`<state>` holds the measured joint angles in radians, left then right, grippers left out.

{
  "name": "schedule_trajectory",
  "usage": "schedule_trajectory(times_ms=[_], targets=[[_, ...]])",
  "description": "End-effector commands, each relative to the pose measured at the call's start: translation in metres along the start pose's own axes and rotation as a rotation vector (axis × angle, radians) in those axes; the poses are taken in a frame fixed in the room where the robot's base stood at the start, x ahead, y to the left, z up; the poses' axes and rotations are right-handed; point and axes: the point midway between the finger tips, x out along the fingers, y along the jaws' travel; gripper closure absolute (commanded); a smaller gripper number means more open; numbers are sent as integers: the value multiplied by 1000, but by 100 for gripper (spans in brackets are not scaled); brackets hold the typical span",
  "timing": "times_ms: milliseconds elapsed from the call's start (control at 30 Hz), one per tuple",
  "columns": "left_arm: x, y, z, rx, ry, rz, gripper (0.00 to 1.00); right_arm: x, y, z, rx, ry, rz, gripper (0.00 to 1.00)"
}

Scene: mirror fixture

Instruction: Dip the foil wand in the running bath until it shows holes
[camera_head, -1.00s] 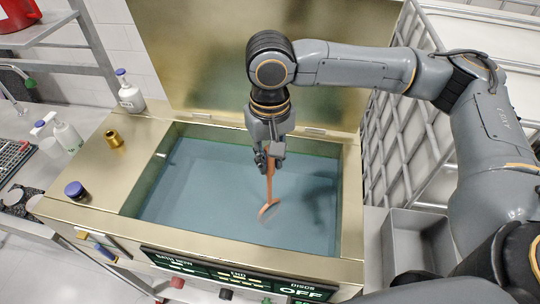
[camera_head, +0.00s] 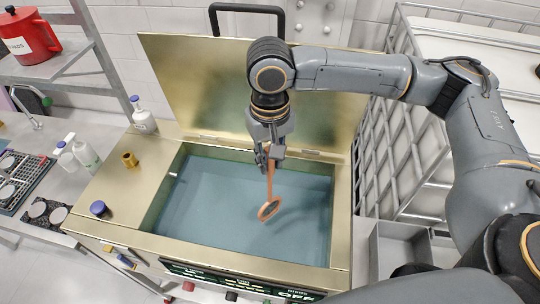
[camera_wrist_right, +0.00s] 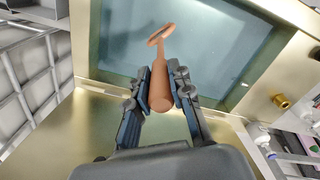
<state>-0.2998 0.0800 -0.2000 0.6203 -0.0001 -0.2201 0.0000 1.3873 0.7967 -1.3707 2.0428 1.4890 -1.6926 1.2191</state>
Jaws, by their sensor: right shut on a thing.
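The foil wand is a copper-coloured rod with a ring at its lower end (camera_head: 269,208). It hangs from my right gripper (camera_head: 269,158), which is shut on its handle. The ring is over the blue-grey liquid of the bath (camera_head: 205,210); its middle looks dark grey, and I cannot make out holes. Whether the ring touches the liquid is hard to tell. In the right wrist view the wand's handle (camera_wrist_right: 160,90) sits between the fingers, with the ring (camera_wrist_right: 160,34) beyond, over the bath. My left gripper is not in view.
The brass tank's raised lid (camera_head: 200,80) stands behind the bath. A brass cup (camera_head: 129,159), a blue-capped jar (camera_head: 99,209) and a white bottle (camera_head: 143,115) are by its left side. A control panel (camera_head: 225,280) is in front. A grey bin (camera_head: 400,250) stands at right.

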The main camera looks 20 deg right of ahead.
Motion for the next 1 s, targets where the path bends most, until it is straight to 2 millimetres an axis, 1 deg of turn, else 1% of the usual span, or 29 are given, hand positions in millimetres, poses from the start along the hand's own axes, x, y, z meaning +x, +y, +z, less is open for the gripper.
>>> schedule_trajectory(times_ms=[33,167,267,600,733,1000], targets=[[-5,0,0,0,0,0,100,-10,0,0,0,2,-1,100],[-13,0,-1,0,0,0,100,-25,0,-1,0,3,-1,100],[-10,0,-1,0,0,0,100,-34,0,-1,1,3,-2,100],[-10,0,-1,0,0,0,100,-73,0,-1,1,4,-1,100],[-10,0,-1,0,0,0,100,-80,0,0,0,1,-2,100],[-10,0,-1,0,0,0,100,-80,0,0,0,1,-1,100]])
